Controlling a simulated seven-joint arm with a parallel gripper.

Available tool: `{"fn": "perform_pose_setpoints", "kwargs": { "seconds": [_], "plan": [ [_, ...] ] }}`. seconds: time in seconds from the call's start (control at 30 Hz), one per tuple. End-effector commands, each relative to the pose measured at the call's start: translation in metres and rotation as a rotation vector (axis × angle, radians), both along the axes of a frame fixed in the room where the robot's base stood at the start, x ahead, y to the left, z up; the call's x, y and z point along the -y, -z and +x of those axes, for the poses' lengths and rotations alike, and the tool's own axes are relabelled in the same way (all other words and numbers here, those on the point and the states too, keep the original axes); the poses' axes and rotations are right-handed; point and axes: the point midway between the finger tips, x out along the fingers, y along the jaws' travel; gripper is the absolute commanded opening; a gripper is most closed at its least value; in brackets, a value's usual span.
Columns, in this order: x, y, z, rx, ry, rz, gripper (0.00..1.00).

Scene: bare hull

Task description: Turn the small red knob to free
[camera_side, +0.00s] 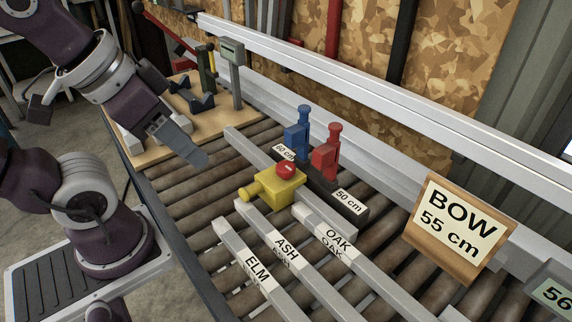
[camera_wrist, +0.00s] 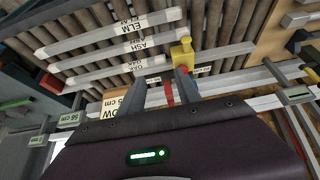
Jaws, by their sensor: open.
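The small red knob (camera_side: 286,170) sits on top of a yellow block (camera_side: 283,185) on a rail across the rollers. A yellow handle (camera_side: 250,190) sticks out of the block toward the lower left. The block also shows in the wrist view (camera_wrist: 181,55), just beyond the right fingertip, with a bit of red at its near end. My gripper (camera_side: 205,160) is up and left of the block in the side view, apart from it. In the wrist view my gripper (camera_wrist: 161,76) has its two fingers apart with nothing held between them. The knob's marking is too small to read.
A blue stop (camera_side: 297,140) and a red stop (camera_side: 325,160) stand on a dark bar beside the block, by a "50 cm" label. Bars marked ELM (camera_side: 256,266), ASH (camera_side: 285,246) and OAK (camera_side: 336,240) lie in front. A "BOW 55 cm" sign (camera_side: 458,228) stands right.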

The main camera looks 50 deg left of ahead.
Motion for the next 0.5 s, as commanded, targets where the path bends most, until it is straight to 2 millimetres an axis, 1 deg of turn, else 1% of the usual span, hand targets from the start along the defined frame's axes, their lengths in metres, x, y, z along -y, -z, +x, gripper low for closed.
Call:
{"fn": "perform_pose_setpoints", "kwargs": {
  "seconds": [0.03,0.07,0.1,0.13,0.17,0.27,0.3,0.37,0.4,0.47,0.5],
  "plan": [
    [0.000,-0.001,0.002,-0.006,0.002,-0.001,0.52],
    [0.000,-0.002,0.007,-0.015,0.006,-0.003,0.58],
    [0.000,-0.004,0.015,-0.037,0.015,-0.008,0.65],
    [-0.001,-0.006,0.024,-0.058,0.022,-0.012,0.65],
    [-0.002,-0.007,0.036,-0.084,0.033,-0.017,0.65],
    [-0.010,-0.002,0.089,-0.186,0.070,-0.027,0.65],
    [-0.016,0.006,0.113,-0.226,0.084,-0.026,0.65],
    [-0.025,0.024,0.147,-0.288,0.106,-0.020,0.65],
    [-0.032,0.039,0.168,-0.328,0.120,-0.012,0.65],
    [-0.043,0.065,0.195,-0.383,0.140,0.003,0.65],
    [-0.049,0.081,0.209,-0.414,0.154,0.015,0.65]
  ]
}}
